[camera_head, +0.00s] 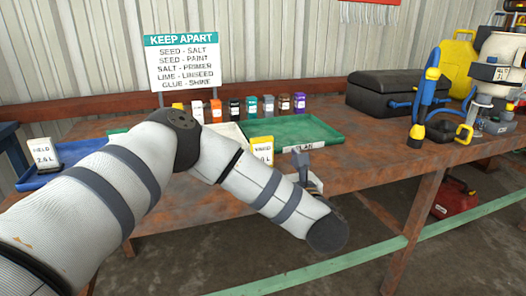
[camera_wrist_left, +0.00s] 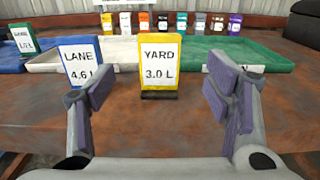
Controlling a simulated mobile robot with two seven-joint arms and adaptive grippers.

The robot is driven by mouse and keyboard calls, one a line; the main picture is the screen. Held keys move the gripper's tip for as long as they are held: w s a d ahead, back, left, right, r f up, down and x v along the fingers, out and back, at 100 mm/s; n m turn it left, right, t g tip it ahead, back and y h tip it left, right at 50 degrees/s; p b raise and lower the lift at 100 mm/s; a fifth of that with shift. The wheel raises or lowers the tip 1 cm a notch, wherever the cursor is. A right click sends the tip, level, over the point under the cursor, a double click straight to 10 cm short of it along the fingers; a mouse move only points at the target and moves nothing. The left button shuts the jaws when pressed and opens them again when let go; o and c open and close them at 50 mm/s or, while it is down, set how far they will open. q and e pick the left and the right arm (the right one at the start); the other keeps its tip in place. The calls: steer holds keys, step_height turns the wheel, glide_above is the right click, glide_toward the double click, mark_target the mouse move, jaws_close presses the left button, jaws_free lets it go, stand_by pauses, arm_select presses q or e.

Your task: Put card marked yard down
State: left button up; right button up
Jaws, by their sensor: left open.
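The yellow-edged card marked YARD 3.0 L (camera_wrist_left: 159,65) stands upright on a dark foot on the tabletop, just in front of the trays. In the head view the card (camera_head: 262,152) shows partly above my left arm. My left gripper (camera_wrist_left: 162,92) is open, with its fingers apart on either side of the card in the picture and nothing between them. The card stands free, touching neither finger. In the head view the left gripper is mostly hidden behind my forearm. My right gripper is in neither view.
A blue-edged LANE 4.6 L card (camera_wrist_left: 82,62) stands left of the YARD card. Behind are a blue tray (camera_head: 40,180), a white tray (camera_wrist_left: 45,63) and a green tray (camera_head: 325,126). Several small containers (camera_head: 252,105) line the back below a KEEP APART sign (camera_head: 182,65). A black case (camera_head: 385,92) stands right.

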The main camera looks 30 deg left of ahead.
arm_select(q)
steer(key=s+d+f+m+t+h, duration=0.2)
steer(key=d+f+m+h, duration=0.55)
steer(key=f+m, duration=0.45)
steer(key=s+d+f+m+g+h, duration=0.2)
steer(key=s+d+f+m+h, duration=0.1)
steer(key=s+f+m, duration=0.5)
steer(key=s+d+f+m+g+h, duration=0.35)
steer(key=s+f+m, duration=0.25)
steer(key=m, duration=0.4)
steer(key=s+a+f+m+g, duration=0.1)
steer(key=s+a+m+g, duration=0.1)
steer(key=s+m, duration=0.3)
steer(key=s+a+f+m+g, duration=0.2)
steer(key=s+a+m+g, duration=0.1)
steer(key=s, duration=1)
steer(key=s+a+f+m+g, duration=0.1)
steer(key=s+a+m+g, duration=0.2)
steer(key=s+m, duration=0.4)
steer(key=s+g, duration=0.1)
steer(key=s, duration=0.1)
steer(key=shift+s+a+f+m+g, duration=0.15)
steer(key=shift+s+f+m+g, duration=0.15)
steer(key=shift+s+f+g, duration=0.05)
